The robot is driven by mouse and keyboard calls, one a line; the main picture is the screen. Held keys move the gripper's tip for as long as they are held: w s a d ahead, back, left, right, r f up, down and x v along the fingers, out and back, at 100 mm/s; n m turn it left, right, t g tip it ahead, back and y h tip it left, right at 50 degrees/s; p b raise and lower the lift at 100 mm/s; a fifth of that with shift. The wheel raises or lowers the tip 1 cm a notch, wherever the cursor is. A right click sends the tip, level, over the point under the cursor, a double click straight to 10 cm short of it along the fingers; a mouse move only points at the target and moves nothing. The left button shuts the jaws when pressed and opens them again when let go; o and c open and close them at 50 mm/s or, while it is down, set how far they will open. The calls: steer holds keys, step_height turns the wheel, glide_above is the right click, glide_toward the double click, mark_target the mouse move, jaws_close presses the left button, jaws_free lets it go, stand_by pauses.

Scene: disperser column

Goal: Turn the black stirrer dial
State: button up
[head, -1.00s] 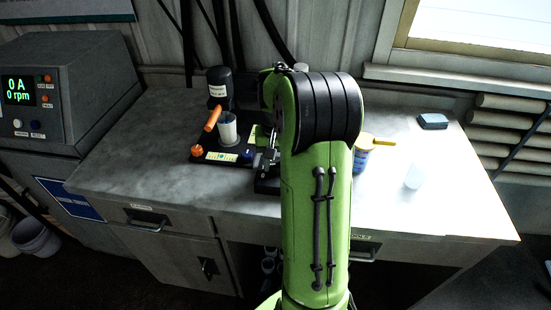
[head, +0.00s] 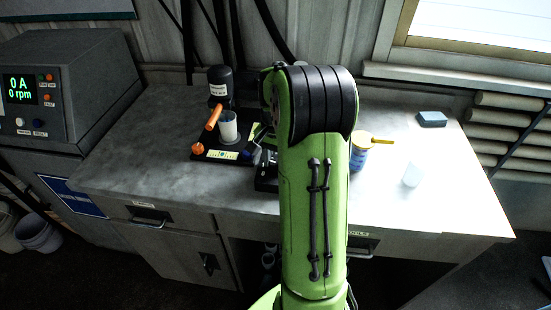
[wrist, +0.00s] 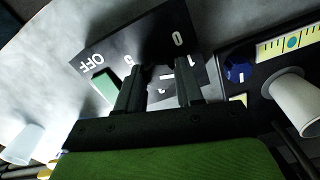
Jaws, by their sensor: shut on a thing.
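The black stirrer dial (wrist: 156,76) sits on a black panel (wrist: 100,50) marked OFF, 0 and 1 in the wrist view. My gripper (wrist: 161,84) has one finger on each side of the dial and is shut on it. The fingers hide much of the dial, so I cannot read its pointer clearly. In the head view my green arm hides the gripper and the dial; part of the black panel (head: 267,170) shows at its left.
A blue knob (wrist: 238,70) and a white cup (wrist: 296,102) are right of the panel in the wrist view. In the head view, the black stirrer motor (head: 219,82) and orange handle (head: 212,118) stand left of my arm. A blue-yellow tin (head: 359,155) stands right.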

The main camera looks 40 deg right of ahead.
mark_target(275, 162)
steer(key=o, duration=1)
steer(key=shift+o, duration=0.2)
step_height(275, 162, up, 16)
steer(key=p, duration=0.4)
steer(key=shift+p, duration=0.4)
steer(key=shift+f, duration=0.1)
